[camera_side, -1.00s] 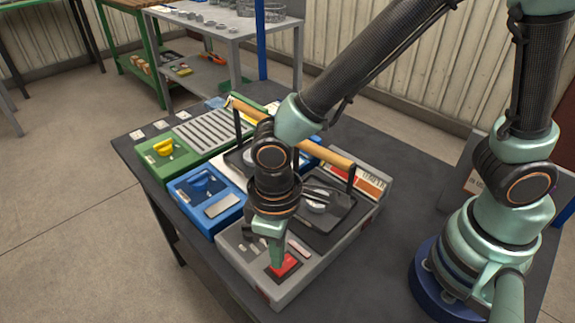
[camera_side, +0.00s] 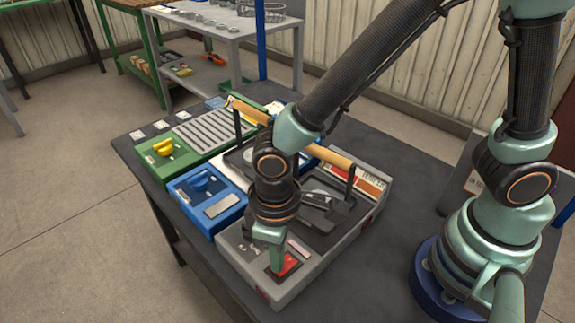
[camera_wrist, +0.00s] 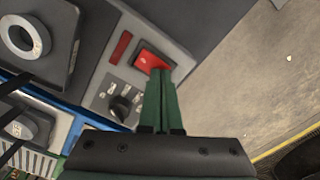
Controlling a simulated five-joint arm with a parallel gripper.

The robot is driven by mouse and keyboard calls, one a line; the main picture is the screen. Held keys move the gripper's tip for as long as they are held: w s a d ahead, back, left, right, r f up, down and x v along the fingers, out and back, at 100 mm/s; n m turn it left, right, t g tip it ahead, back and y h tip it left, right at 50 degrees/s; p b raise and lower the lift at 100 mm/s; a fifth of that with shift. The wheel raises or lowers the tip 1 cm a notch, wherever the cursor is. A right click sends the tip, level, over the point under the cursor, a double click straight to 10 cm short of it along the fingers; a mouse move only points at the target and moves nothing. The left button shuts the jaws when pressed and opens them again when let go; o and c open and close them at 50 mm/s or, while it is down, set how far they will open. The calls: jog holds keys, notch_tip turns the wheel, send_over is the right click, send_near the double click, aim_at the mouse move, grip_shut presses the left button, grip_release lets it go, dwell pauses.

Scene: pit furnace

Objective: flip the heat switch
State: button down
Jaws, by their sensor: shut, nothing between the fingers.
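The heat switch is a red rocker (camera_side: 288,263) in a dark plate at the near end of a grey unit (camera_side: 262,296). In the wrist view the red rocker (camera_wrist: 150,61) lies just beyond my fingertips. My gripper (camera_side: 277,268) is shut and empty, pointing down with its green fingertips at the switch. The fingers (camera_wrist: 160,76) overlap the switch's near edge in the wrist view. They hide part of it, and I cannot tell whether they touch it.
A black knob (camera_wrist: 122,104) sits beside the switch. A wooden handle bar (camera_side: 325,155) spans the units behind my gripper. A blue unit (camera_side: 207,201) and a green unit (camera_side: 165,153) stand to the left.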

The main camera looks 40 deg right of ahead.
jog(key=shift+f, duration=0.3)
jog(key=shift+r, duration=3.55)
